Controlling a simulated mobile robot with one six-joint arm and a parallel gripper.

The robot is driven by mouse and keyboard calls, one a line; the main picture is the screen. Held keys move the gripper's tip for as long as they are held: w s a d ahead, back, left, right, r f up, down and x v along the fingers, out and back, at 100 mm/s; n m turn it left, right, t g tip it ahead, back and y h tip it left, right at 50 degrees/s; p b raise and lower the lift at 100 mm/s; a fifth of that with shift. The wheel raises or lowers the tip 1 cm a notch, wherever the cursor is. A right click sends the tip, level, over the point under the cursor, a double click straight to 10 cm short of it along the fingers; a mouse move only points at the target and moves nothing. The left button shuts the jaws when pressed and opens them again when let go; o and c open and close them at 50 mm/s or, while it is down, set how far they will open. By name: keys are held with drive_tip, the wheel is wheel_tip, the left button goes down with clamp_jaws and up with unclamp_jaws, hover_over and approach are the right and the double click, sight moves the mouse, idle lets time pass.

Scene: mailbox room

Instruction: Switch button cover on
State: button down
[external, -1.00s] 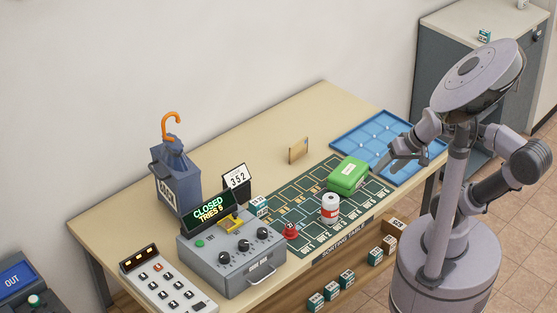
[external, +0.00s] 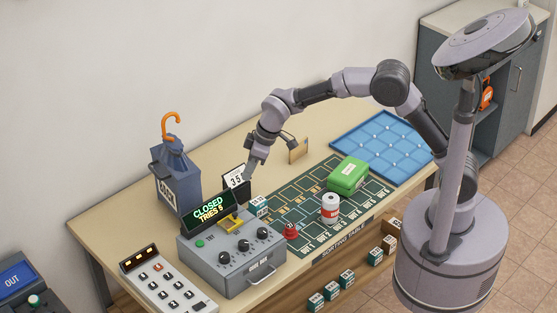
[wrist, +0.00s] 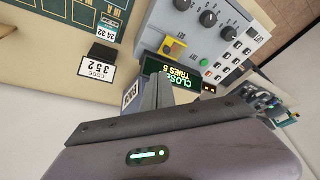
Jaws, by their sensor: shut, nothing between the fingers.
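A grey control box (external: 225,268) stands at the front left of the table, with dark knobs and a green button (external: 200,243). A yellow piece (external: 232,223), which looks like the button cover, sits on its top by the display (external: 208,210) reading "CLOSED TRIES 5". In the wrist view, the yellow piece (wrist: 174,48) shows beside the knobs. Whether it is raised or lowered is unclear. My gripper (external: 249,180) is shut and empty, pointing down above the table by the code card, behind the box. In the wrist view, my fingers (wrist: 160,92) partly hide the display.
The "352" code card (external: 236,178) stands close to my fingers. A blue ballot-like box (external: 175,182) with an orange hook is left. A keypad (external: 165,286), red button (external: 291,231), can (external: 329,208), green box (external: 348,174) and blue tray (external: 385,145) are around.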

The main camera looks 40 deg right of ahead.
drive_tip(key=shift+n, duration=0.5)
drive_tip(key=a+f, duration=0.2)
drive_tip(key=a, duration=0.1)
drive_tip(key=shift+w+a+f, duration=0.1)
drive_tip(key=shift+f, duration=0.25)
drive_tip(key=shift+f, duration=0.1)
drive_tip(key=b, duration=0.2)
approach(225, 218)
drive_tip(key=x, duration=0.4)
drive_tip(key=shift+w+a+f, duration=0.1)
drive_tip(key=shift+a+f, duration=0.1)
drive_tip(key=shift+f, duration=0.15)
drive_tip(key=shift+d, duration=0.1)
drive_tip(key=d+b, duration=0.1)
drive_tip(key=d, duration=0.4)
drive_tip(key=shift+d, duration=0.15)
